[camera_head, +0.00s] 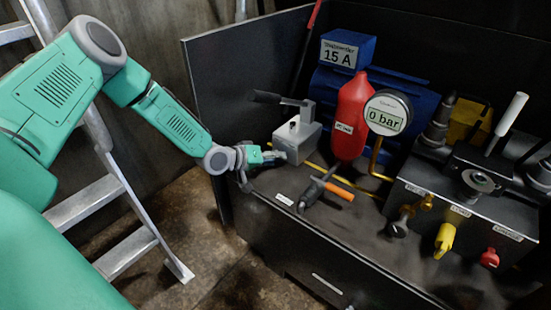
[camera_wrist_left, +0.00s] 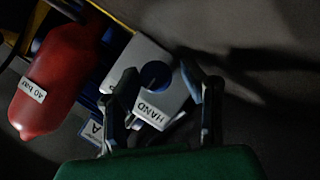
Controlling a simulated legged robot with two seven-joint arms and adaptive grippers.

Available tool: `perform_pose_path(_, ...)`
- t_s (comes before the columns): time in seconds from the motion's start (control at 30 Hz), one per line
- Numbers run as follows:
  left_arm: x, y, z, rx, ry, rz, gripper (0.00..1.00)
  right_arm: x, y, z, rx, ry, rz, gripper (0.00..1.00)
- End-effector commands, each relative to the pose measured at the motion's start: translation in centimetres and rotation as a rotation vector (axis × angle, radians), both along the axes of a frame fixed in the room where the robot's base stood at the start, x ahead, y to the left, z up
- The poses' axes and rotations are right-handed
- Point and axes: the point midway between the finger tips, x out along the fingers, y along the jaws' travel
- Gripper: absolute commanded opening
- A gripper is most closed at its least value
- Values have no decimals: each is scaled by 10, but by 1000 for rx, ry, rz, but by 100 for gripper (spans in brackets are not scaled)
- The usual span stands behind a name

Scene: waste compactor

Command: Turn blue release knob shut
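The blue release knob (camera_wrist_left: 155,74) shows in the left wrist view as a dark blue disc on a grey block (camera_wrist_left: 133,58) labelled HAND. In the head view this grey block (camera_head: 298,138) has a dark lever on top, and I cannot clearly make out the knob beside the gripper. My left gripper (camera_head: 268,157) is at the block's left face. In the left wrist view its two fingers (camera_wrist_left: 160,82) are spread apart, one on each side of the knob, with a visible gap. I cannot tell whether they touch it. My right gripper is not in view.
A red cylinder (camera_head: 350,118) and a gauge reading 0 bar (camera_head: 387,113) stand right of the block. An orange-handled tool (camera_head: 325,188) lies in front. A valve block (camera_head: 460,205) with yellow and red knobs is at right. A ladder (camera_head: 128,255) stands at left.

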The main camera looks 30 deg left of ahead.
Motion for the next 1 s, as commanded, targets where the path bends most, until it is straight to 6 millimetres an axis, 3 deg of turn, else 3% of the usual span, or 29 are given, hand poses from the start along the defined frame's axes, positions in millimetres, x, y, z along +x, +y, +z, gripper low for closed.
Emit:
perform_pose_path(0.37,-3,2,5,-1,-5,2,35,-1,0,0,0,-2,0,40)
perform_pose_path(0.8,-74,32,43,-6,-5,3,35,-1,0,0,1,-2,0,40)
perform_pose_path(1.0,-91,40,52,-2,-3,2,35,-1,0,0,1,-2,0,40)
